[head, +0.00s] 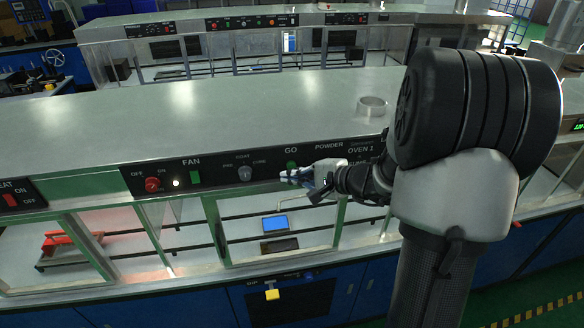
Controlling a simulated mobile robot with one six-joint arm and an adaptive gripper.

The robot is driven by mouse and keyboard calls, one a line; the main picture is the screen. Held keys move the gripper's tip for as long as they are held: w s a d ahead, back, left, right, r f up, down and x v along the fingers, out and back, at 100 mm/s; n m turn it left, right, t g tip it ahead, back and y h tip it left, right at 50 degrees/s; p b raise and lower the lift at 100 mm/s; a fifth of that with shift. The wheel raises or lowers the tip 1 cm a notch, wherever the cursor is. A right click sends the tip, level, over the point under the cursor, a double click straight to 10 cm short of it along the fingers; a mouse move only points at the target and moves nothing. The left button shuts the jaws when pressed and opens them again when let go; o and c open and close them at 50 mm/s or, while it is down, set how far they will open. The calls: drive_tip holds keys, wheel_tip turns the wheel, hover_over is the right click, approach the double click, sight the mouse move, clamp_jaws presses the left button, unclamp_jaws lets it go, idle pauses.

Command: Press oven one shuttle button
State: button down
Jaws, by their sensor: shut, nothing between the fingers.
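The oven 1 control panel (218,171) is a black strip along the front of the long metal bench, with "OVEN 1" lettered at its right. No label reading "shuttle" is legible. A green button (291,165) sits under the word "GO". My gripper (285,177) is shut and empty, reaching in from the right. Its tips appear just below the green button; I cannot tell whether they touch the panel. My arm hides the panel's right end.
A round knob (245,173), a green switch (195,177) and a red switch (152,184) are left of my gripper. A metal ring (372,106) lies on the bench top. A blue-lit screen (275,223) is in the bay below. A second bench stands behind.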

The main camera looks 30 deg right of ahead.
drive_tip(key=shift+w+b, duration=0.3)
drive_tip(key=shift+w, duration=0.05)
